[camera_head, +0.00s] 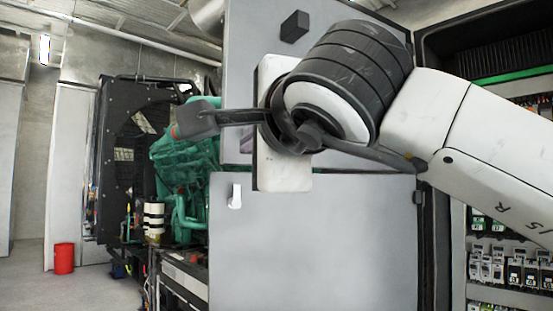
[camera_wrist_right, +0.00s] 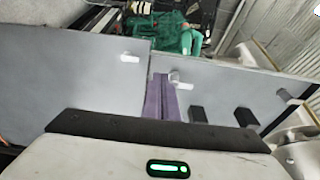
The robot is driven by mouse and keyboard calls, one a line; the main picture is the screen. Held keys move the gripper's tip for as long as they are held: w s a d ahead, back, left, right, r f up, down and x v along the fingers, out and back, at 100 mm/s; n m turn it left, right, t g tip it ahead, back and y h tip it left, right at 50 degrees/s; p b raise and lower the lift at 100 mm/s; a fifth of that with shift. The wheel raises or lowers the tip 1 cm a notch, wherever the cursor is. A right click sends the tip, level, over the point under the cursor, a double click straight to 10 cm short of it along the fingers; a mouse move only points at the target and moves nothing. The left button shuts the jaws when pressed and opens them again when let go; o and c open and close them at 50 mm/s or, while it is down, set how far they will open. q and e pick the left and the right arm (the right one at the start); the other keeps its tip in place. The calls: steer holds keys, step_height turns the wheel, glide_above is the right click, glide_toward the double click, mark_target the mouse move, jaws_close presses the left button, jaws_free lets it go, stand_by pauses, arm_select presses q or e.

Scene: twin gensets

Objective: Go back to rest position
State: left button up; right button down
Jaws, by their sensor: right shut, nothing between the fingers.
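My right arm comes in from the right in the head view. Its white hand is in front of a grey cabinet door, and the fingers are mostly hidden behind the hand, with only a bit of purple (camera_head: 246,139) showing at its left edge. In the right wrist view the two purple fingers of my right gripper (camera_wrist_right: 161,98) lie together, shut and empty, in front of grey panels. I cannot tell how far they are from the panels. My left gripper is in neither view.
The lower grey door (camera_head: 320,245) has a white handle (camera_head: 235,196). The upper grey panel bears a black block (camera_head: 294,26). An open cabinet with electrical parts (camera_head: 508,268) is at right. A green engine (camera_head: 186,160) and a red bucket (camera_head: 64,258) are at left, with clear floor nearby.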

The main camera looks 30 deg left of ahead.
steer(key=shift+s+a, duration=0.2)
steer(key=shift+s, duration=0.55)
steer(key=shift+s+a, duration=0.15)
steer(key=shift+s, duration=0.6)
